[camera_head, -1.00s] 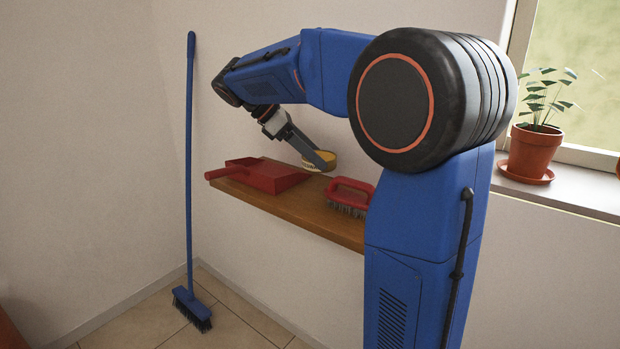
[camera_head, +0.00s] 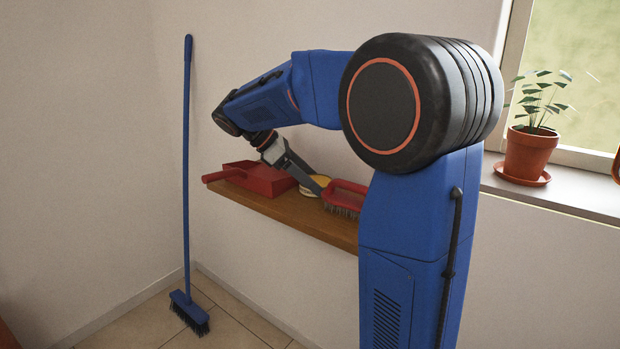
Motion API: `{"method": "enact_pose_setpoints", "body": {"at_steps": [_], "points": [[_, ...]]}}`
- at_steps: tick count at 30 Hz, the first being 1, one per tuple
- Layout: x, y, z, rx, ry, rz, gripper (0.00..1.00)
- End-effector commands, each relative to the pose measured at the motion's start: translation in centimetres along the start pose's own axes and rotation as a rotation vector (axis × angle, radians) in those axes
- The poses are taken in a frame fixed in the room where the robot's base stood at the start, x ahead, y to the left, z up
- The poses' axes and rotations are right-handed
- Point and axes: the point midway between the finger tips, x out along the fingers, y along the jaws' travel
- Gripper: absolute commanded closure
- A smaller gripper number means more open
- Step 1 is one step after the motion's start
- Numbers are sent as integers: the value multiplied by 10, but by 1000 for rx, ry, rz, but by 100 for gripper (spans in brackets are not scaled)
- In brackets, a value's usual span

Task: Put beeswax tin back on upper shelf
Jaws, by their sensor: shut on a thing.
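The beeswax tin (camera_head: 321,181) is a low round tin with a yellowish top. It is at the wooden shelf (camera_head: 290,213), between the red dustpan and the red brush, and the brush partly hides it. My gripper (camera_head: 312,187) reaches down to the tin from the upper left and is shut on it. The tin is at about the height of the shelf top; I cannot tell whether it touches the board.
A red dustpan (camera_head: 262,179) lies on the shelf just left of the tin. A red-handled brush (camera_head: 346,196) stands close on its right. A blue broom (camera_head: 187,160) leans in the corner. A potted plant (camera_head: 528,153) stands on the windowsill at right.

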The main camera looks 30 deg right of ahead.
Motion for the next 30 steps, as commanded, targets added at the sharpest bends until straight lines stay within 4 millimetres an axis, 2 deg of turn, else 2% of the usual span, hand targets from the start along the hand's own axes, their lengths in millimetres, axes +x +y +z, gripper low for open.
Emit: {"method": "enact_pose_setpoints", "body": {"at_steps": [1,2,14,20,30], "points": [[1,0,-1,0,0,0,27],[1,0,-1,0,0,0,21],[-4,0,1,-1,0,1,21],[-32,1,1,-2,1,2,21],[-96,1,0,-1,0,3,21]]}}
